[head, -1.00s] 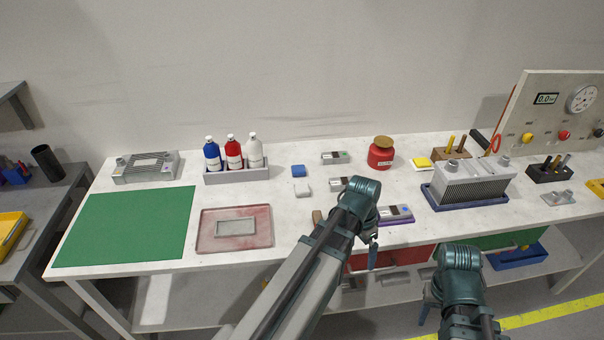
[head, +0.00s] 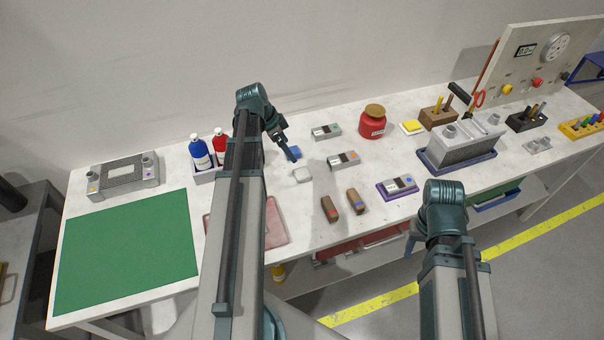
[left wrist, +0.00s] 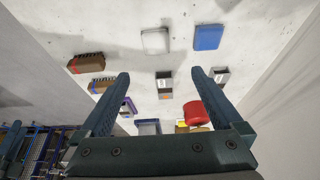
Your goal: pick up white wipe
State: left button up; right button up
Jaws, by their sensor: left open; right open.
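The white wipe (head: 302,175) is a small folded pad lying flat on the bench, just in front of the blue wipe (head: 293,153). In the left wrist view the white wipe (left wrist: 155,41) lies beyond the fingertips, left of the blue wipe (left wrist: 208,37). My left gripper (head: 291,152) is above the bench close to the two wipes, partly covering the blue one. In the left wrist view this gripper (left wrist: 160,73) is open with nothing between its fingers. My right gripper (head: 409,254) is open in front of the bench edge, its fingers partly hidden.
Two brown brushes (head: 341,204) lie right of the white wipe. Grey blocks (head: 344,160) and a red pot (head: 373,123) stand behind and right. A green mat (head: 125,250) covers the left end.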

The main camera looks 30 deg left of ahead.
pick_arm(q)
jog(key=b, duration=0.7)
send_over(302, 172)
jog(key=s+a, duration=0.1)
jog(key=a, duration=0.1)
notch_tip(302, 172, down, 7)
jog(key=shift+s+f, duration=0.1)
jog(key=shift+d+f, duration=0.2)
jog(key=shift+f, duration=0.05)
jog(key=b+x, duration=0.4)
jog(key=shift+s+d+f+b, duration=0.1)
jog(key=shift+s+f+b, duration=0.2)
jog(key=shift+s+f, duration=0.1)
jog(key=shift+w+d+f+b, duration=0.1)
jog(key=shift+w+f+b, duration=0.15)
jog(key=shift+f+b, duration=0.1)
jog(key=shift+r, duration=0.1)
jog(key=c, duration=1.4)
